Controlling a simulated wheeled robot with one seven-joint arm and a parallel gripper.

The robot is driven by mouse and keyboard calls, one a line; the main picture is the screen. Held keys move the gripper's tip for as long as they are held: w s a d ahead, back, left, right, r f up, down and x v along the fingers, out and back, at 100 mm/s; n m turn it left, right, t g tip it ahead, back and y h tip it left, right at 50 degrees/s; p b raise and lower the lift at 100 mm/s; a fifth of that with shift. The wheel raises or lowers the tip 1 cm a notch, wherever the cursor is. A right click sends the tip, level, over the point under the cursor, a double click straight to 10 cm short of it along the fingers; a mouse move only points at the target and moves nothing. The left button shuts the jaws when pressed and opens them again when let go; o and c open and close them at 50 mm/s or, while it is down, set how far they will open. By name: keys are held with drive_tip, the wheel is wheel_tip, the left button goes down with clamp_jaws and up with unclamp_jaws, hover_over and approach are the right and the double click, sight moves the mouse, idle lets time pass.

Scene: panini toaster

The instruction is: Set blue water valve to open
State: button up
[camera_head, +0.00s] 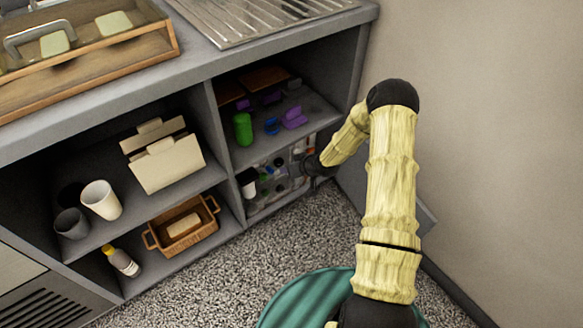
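A panel with pipes and small coloured parts (279,183) sits in the lower right compartment under the counter. Small green and dark bluish spots show on it, too small to tell which is the blue water valve or how it is set. My gripper (314,168) is at the right end of this panel, low in front of the compartment. It is dark and small here, and its fingers cannot be made out. I cannot tell whether it touches anything.
The shelf above holds a green bottle (243,129), a blue object (272,126) and a purple object (294,117). A wall (480,130) stands close on the right. A basket (182,226) and a bottle (122,262) stand lower left. Speckled floor (240,268) is open in front.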

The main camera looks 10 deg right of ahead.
drive_tip(key=shift+s+r, duration=0.1)
drive_tip(key=shift+r, duration=0.3)
drive_tip(key=c, duration=0.7)
drive_tip(key=s+r+h, duration=0.1)
drive_tip(key=r, duration=0.2)
drive_tip(key=s+d+r+g, duration=0.1)
drive_tip(key=s+r, duration=0.1)
drive_tip(key=r, duration=0.1)
drive_tip(key=s+r+g+h, duration=0.1)
drive_tip(key=s+r, duration=0.1)
drive_tip(key=r, duration=0.1)
drive_tip(key=shift+s+d+r+h, duration=0.25)
drive_tip(key=shift+r+h, duration=0.05)
drive_tip(key=shift+r, duration=0.1)
clamp_jaws()
drive_tip(key=s+r+m+g+h, duration=0.1)
drive_tip(key=s+r, duration=0.7)
drive_tip(key=s, duration=0.3)
drive_tip(key=s+r+m+g+h, duration=0.1)
drive_tip(key=s+r+m, duration=0.1)
drive_tip(key=s+r, duration=0.6)
drive_tip(key=s, duration=0.3)
drive_tip(key=shift+s+g, duration=0.2)
drive_tip(key=shift+g, duration=0.2)
drive_tip(key=shift+d, duration=0.15)
